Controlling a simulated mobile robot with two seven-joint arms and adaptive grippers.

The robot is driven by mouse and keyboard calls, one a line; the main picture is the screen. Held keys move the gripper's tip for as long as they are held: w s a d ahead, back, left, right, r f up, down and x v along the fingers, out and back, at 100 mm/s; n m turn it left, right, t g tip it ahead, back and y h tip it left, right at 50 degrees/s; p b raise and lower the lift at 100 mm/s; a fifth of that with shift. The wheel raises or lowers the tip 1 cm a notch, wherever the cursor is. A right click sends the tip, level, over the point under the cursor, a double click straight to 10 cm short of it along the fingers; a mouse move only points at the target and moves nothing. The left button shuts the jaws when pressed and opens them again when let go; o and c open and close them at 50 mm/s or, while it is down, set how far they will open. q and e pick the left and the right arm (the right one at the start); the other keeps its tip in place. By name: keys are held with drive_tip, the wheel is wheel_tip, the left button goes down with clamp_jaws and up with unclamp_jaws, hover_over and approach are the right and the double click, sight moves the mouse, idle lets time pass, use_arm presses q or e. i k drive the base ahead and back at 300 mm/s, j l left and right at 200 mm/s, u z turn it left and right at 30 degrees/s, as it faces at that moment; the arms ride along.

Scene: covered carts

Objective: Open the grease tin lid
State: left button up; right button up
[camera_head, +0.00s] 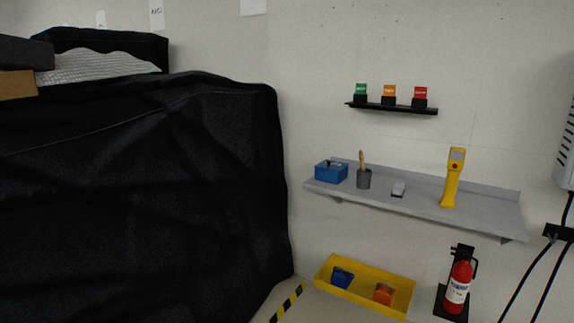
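No gripper of mine shows in the head view. A small dark grey round tin or cup (364,180) stands on the wall shelf (420,203), with a wooden-handled tool (361,158) upright at it. I cannot tell whether this is the grease tin, and no lid can be made out on it. A blue box (331,172) with a dark item on top sits to its left. A small grey-white block (398,189) lies to its right. A yellow handheld device (452,180) stands farther right on the shelf.
A large black-covered cart (140,190) fills the left. A yellow tray (333,288) with blue and orange items sits low below the shelf. A red fire extinguisher (459,283) and dark cables (525,275) are at right. A small black rack (397,108) hangs above.

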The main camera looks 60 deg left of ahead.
sight(336, 166)
drive_tip(key=u, duration=1.75)
drive_tip(key=i, duration=0.15)
